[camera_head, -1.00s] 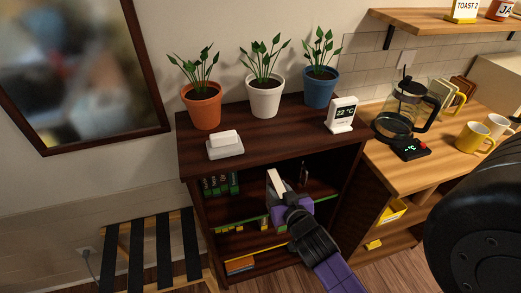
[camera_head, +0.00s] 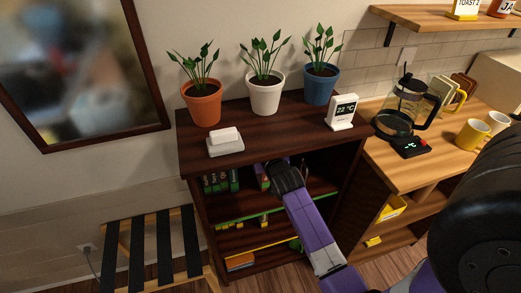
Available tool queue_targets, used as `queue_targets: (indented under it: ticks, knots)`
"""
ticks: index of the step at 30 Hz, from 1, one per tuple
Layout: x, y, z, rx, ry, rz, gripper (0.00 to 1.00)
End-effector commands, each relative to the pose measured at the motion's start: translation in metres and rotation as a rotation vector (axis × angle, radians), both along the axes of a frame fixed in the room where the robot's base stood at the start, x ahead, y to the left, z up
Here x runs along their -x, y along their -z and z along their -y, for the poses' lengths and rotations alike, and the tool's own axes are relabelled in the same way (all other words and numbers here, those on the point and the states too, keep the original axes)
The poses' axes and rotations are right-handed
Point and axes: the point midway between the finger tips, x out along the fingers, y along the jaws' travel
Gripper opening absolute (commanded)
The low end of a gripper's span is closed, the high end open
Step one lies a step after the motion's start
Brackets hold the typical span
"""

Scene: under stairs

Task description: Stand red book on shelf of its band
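A dark wooden bookcase (camera_head: 205,215) stands against the wall. Its middle shelf edge carries a green band (camera_head: 240,222), and its lower one a yellow band (camera_head: 255,250). My gripper (camera_head: 265,174) reaches into the upper compartment from the front. Its fingertips are mostly hidden by its own dark wrist and the bookcase top, so I cannot see whether it is open or shut. A small purple and pale patch shows at its left. No red cover can be made out. Several dark green books (camera_head: 222,182) stand upright left of my gripper.
On the bookcase top are an orange pot (camera_head: 203,105), a white pot (camera_head: 265,93), a blue pot (camera_head: 320,86), a white block on a grey base (camera_head: 225,141) and a temperature display (camera_head: 342,112). A slatted bench (camera_head: 150,250) stands left; a counter with a coffee pot (camera_head: 402,105) stands right.

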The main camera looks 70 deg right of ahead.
Motion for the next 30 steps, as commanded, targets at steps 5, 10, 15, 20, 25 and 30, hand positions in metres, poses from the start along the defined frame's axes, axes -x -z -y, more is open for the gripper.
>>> queue_targets:
  ticks: [5,10,15,20,25,30]
  knots:
    - [-0.003,0.006,0.004,0.002,0.000,0.001,0.00]
    - [-0.003,0.005,0.004,0.002,0.000,0.002,0.00]
    - [-0.003,0.008,0.004,0.002,0.000,0.001,0.00]
    - [-0.003,0.009,0.004,0.000,0.000,0.000,0.51]
    - [-0.003,0.009,0.004,0.000,0.000,0.000,0.51]
    - [-0.003,0.007,0.004,0.000,0.000,0.000,0.51]
